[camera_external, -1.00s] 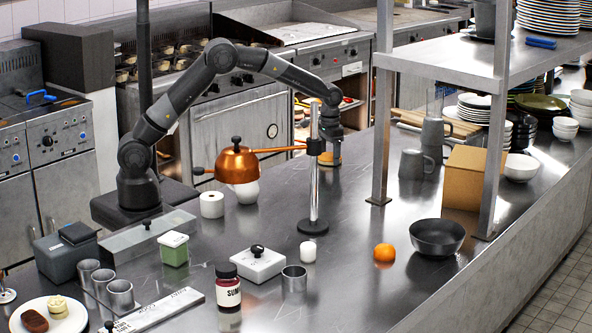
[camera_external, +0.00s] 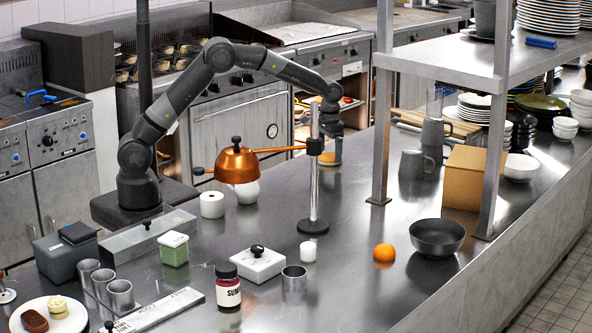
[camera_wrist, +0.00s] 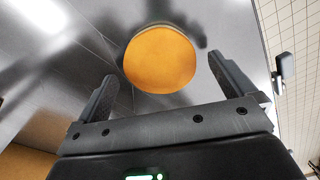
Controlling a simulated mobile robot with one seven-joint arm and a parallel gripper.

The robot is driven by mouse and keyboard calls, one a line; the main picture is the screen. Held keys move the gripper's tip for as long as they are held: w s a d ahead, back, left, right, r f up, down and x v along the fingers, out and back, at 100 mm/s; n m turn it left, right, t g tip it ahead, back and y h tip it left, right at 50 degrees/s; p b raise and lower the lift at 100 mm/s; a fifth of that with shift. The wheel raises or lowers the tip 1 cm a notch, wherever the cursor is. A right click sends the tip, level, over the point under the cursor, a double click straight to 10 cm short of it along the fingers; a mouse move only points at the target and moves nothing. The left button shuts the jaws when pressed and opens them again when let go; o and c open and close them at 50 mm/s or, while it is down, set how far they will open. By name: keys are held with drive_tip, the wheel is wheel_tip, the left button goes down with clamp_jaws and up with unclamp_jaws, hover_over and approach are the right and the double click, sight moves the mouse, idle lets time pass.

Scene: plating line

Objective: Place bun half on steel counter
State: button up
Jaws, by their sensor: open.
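The bun half (camera_wrist: 160,59) is a round, orange-tan disc on the steel counter in the wrist view, just beyond my fingertips and roughly between their lines. It also shows in the external view (camera_external: 330,159), just under my gripper (camera_external: 330,130). My gripper (camera_wrist: 160,75) is open, its two dark fingers standing apart with nothing between them. The fingers do not touch the bun half in the wrist view. The steel counter (camera_external: 350,230) is a long, shiny surface.
The counter's middle is mostly clear.

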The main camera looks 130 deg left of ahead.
sight(329, 154)
wheel_tip(329, 154, up, 11)
drive_tip(key=shift+f, duration=0.15)
drive_tip(key=shift+d, duration=0.1)
drive_tip(key=w+d+r+m+t, duration=0.15)
drive_tip(key=d+r, duration=0.25)
drive_tip(key=d, duration=0.7)
drive_tip(key=w+d+r+m+y, duration=0.1)
drive_tip(key=d+r+m, duration=0.25)
drive_tip(key=d, duration=0.75)
drive_tip(key=w+d+r+m+t, duration=0.15)
drive_tip(key=d+r, duration=0.25)
drive_tip(key=d, duration=0.7)
drive_tip(key=s+d+f+m+t, duration=0.1)
drive_tip(key=s+d+f+m, duration=0.1)
drive_tip(key=s+d, duration=0.6)
drive_tip(key=s+d+f+m+t+h, duration=0.1)
drive_tip(key=s+d+f+m, duration=0.2)
drive_tip(key=s+d, duration=0.6)
drive_tip(key=d+m, duration=0.2)
drive_tip(key=d, duration=0.2)
drive_tip(key=shift+d+t, duration=0.3)
drive_tip(key=shift+d, duration=0.1)
